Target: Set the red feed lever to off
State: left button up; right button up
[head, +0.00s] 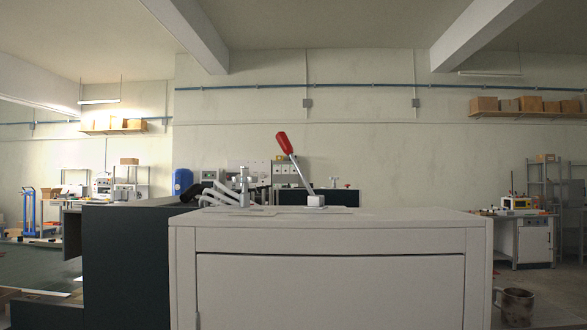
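The feed lever has a red grip (284,143) on a thin metal rod (301,174). The rod rises from a small pale block (316,201) on top of the light grey machine cabinet (330,236). The lever leans up and to the left. No off or on marking can be read at this distance. Neither of my grippers is in view.
Metal fittings and pale curved bars (215,194) stand on the cabinet top left of the lever. A dark cabinet (125,262) adjoins on the left. A mug (515,306) is at lower right. The space above the cabinet and right of the lever looks clear.

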aim_at(284, 141)
jog(key=u, duration=0.75)
jog(key=i, duration=0.55)
jog(key=u, duration=0.25)
